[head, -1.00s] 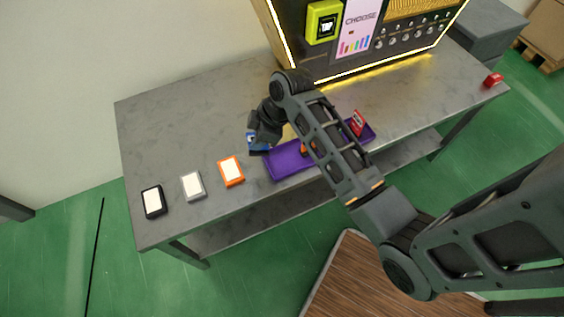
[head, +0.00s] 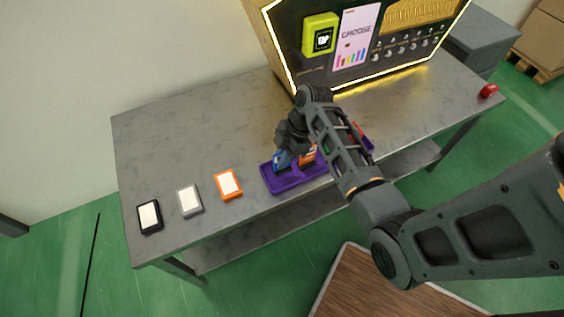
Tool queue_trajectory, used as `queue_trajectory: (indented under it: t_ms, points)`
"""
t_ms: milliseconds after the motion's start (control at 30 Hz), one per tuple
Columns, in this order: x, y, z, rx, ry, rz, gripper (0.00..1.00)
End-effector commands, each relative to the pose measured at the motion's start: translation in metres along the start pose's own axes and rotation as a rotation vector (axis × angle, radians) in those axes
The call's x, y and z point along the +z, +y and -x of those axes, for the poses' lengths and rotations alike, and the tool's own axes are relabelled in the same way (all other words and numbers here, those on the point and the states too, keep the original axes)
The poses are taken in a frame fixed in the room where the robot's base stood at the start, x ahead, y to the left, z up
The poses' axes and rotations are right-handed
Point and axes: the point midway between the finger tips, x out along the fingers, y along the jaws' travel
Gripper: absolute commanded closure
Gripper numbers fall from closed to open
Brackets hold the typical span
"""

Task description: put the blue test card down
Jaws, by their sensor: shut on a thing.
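The blue test card (head: 280,159) is in my gripper (head: 284,150), which is shut on it. The card is over the left part of the purple tray (head: 287,183), tilted, with its lower end close to the tray. I cannot tell whether it touches the tray. An orange card (head: 308,155) stands in the tray just to the right of the blue one. A red card (head: 357,130) farther right is mostly hidden behind my arm. My arm also hides the tray's right part.
An orange-framed card (head: 228,184), a grey-framed one (head: 189,200) and a black-framed one (head: 149,217) lie in a row left of the tray. The vending machine (head: 300,65) stands behind. A red object (head: 488,91) is at the table's right end. The table's (head: 190,130) back left is clear.

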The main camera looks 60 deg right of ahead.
Motion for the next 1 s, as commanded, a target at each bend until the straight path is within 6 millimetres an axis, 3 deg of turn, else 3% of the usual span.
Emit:
queue_trajectory:
  t_ms: [200,567,600,800,1000]
  points:
    - [0.009,0.000,-0.022,-0.001,0.000,0.000,1.00]
    - [0.010,0.000,-0.025,0.000,-0.001,0.000,1.00]
    - [0.010,0.000,-0.025,0.000,-0.001,0.000,0.85]
    - [0.010,0.000,-0.024,0.000,-0.001,0.000,0.66]
    - [0.010,0.000,-0.024,0.000,-0.001,0.000,0.62]
